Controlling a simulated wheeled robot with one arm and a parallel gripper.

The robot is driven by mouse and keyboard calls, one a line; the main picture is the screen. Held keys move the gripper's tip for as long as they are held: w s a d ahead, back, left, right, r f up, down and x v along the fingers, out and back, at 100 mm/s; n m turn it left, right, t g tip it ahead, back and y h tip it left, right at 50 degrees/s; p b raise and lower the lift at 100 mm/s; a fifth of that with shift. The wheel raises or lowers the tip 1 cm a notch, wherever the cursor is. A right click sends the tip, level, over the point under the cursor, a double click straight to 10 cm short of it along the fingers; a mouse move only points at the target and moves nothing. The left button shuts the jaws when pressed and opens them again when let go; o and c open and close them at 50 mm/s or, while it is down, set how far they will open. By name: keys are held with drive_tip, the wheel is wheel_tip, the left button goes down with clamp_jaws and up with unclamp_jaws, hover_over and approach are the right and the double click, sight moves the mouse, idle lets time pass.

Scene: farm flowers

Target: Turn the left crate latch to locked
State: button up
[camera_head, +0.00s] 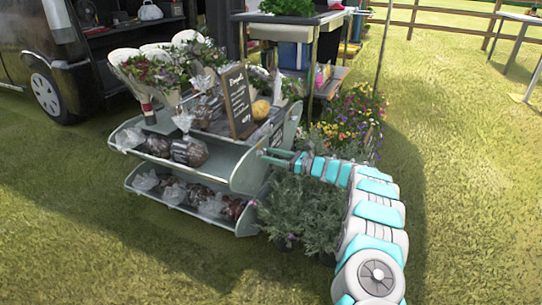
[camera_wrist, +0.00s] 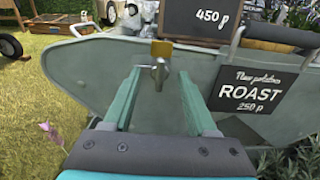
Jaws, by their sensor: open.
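In the wrist view, a small metal latch (camera_wrist: 159,70) with a brass-coloured plate (camera_wrist: 162,48) above it sits at the top of a grey-green side panel (camera_wrist: 92,75). Its narrow end appears to point down. My gripper (camera_wrist: 160,79) is open, with one finger on each side of the latch in the picture. I cannot tell whether the fingers touch it. In the head view my gripper (camera_head: 272,157) reaches the right end of the display stand (camera_head: 215,157), and the latch is too small to make out there.
A "ROAST" sign (camera_wrist: 254,90) and a dark handle (camera_wrist: 275,35) are on the panel's right. A chalkboard (camera_head: 238,101), bagged goods (camera_head: 189,151) and bouquets (camera_head: 150,75) stand on the shelves. Bushy plants (camera_head: 302,212) sit below my arm. Open grass lies to the right.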

drive_tip(key=shift+w+a, duration=0.1)
drive_tip(key=shift+a, duration=0.15)
clamp_jaws()
idle(0.3)
